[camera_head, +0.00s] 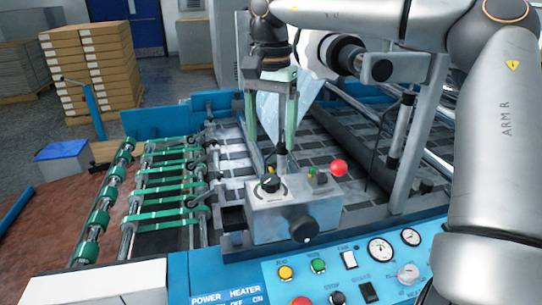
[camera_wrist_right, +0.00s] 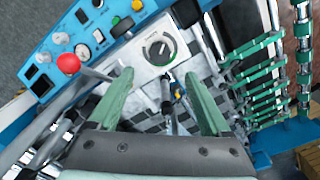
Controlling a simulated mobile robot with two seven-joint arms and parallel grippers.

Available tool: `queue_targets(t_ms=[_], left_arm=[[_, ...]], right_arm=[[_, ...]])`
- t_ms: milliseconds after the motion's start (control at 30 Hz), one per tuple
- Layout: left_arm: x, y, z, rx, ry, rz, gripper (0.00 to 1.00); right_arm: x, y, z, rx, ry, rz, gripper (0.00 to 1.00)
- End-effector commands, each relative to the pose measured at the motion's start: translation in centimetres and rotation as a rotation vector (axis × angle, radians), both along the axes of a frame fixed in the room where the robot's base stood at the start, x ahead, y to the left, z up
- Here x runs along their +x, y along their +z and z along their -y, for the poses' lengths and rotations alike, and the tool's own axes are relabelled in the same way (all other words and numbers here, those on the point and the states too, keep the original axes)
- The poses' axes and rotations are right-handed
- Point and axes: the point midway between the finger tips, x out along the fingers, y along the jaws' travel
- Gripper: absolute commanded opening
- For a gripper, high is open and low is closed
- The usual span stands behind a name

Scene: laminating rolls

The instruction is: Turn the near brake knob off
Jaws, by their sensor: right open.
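A grey control box (camera_head: 294,212) stands on the near edge of the machine. A black dial knob (camera_head: 269,184) with a light pointer line sits on its top face, and a round black knob (camera_head: 304,229) is on its front. In the right wrist view the dial knob (camera_wrist_right: 158,48) has a marked ring with green around it. My right gripper (camera_head: 270,148) points down above and behind the box, open and empty, its green fingers apart from the dial. In the wrist view the dial lies beyond the fingertips (camera_wrist_right: 158,80), between their lines. My left gripper is out of view.
A red ball-topped lever (camera_head: 338,168) rises right of the box. A blue panel (camera_head: 350,272) with buttons and gauges lies in front. Green-banded rollers (camera_head: 160,190) are at left. Metal bars and a large roll (camera_head: 340,52) stand behind. Stacked boxes (camera_head: 90,65) are far back.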

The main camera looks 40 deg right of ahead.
Motion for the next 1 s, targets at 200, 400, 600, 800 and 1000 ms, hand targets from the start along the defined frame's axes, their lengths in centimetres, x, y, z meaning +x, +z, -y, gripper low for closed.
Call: queue_targets(t_ms=[200, 400, 600, 800, 1000], left_arm=[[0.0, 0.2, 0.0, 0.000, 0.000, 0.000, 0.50], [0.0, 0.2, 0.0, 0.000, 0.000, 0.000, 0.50], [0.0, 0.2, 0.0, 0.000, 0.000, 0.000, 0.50], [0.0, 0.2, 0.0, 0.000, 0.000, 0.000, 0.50], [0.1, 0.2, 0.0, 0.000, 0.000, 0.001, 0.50]], right_arm=[[0.0, 2.7, 0.0, 0.000, -0.001, 0.000, 0.82], [0.0, 3.1, 0.0, 0.000, 0.000, 0.000, 0.82], [0.0, 3.1, 0.0, 0.000, 0.000, 0.000, 0.82], [0.0, 3.1, 0.0, 0.000, 0.000, 0.000, 0.82], [0.0, 3.1, 0.0, 0.000, 0.000, 0.000, 0.82]])
